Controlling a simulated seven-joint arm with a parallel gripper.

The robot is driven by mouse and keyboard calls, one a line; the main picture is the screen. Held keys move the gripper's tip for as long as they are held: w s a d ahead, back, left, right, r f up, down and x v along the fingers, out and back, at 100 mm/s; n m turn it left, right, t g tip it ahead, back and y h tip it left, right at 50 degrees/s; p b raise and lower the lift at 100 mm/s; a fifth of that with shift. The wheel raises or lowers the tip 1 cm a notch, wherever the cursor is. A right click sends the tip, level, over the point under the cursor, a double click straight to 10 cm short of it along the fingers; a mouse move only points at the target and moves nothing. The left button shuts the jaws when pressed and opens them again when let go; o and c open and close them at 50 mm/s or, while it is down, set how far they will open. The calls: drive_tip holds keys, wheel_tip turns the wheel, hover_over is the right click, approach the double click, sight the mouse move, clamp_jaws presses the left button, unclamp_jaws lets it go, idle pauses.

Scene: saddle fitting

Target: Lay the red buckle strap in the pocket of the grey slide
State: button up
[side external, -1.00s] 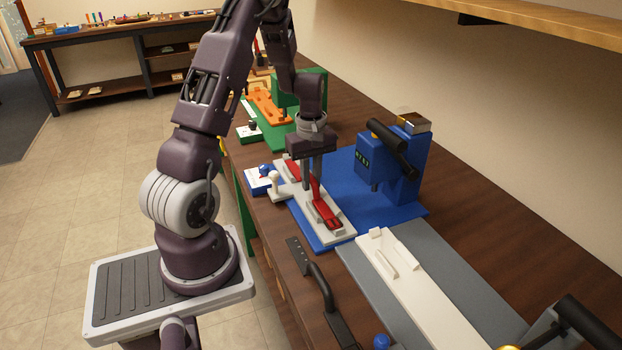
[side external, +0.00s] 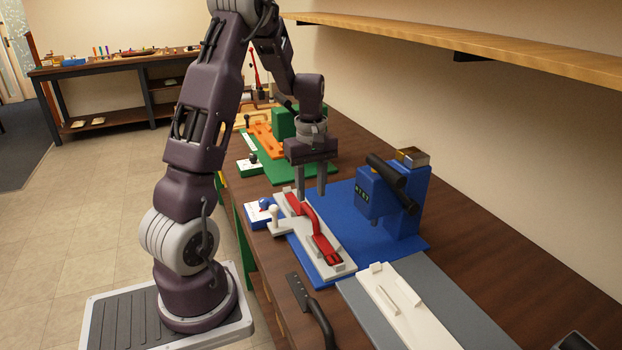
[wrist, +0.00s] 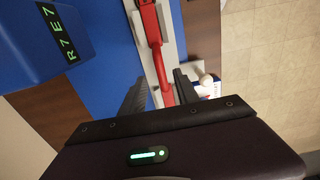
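The red buckle strap (side external: 325,246) lies lengthwise along the light grey slide (side external: 346,268), its broad buckle end between low raised blocks at the near end. Its narrow middle looks slightly arched; I cannot tell whether every part sits flat in the pocket. My gripper (side external: 311,194) is above the strap's middle, fingers apart and empty. In the wrist view the red strap (wrist: 157,62) runs between the two spread fingers of my gripper (wrist: 161,88), clear of both. The slide (wrist: 168,42) shows beside it; the strap's far end is cut off there.
The slide sits on a blue base plate (side external: 350,205) beside a blue press (side external: 410,205) with a black handle. A white knob (side external: 273,214) stands beside the slide. A green station (side external: 284,165) with an orange part is behind; a grey plate with a white slide (side external: 405,305) is in front.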

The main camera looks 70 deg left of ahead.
sight(312, 211)
drive_tip(key=s+d+r+m+t, duration=0.2)
drive_tip(key=d+r+m, duration=0.5)
drive_tip(key=d+r, duration=0.6)
drive_tip(key=s+d+r+m+t, duration=0.2)
drive_tip(key=s+d+m+t, duration=0.1)
drive_tip(key=s+d+m, duration=0.8)
drive_tip(key=shift+s+d+t, duration=0.3)
drive_tip(key=shift+s+d, duration=0.4)
drive_tip(key=shift+d, duration=0.05)
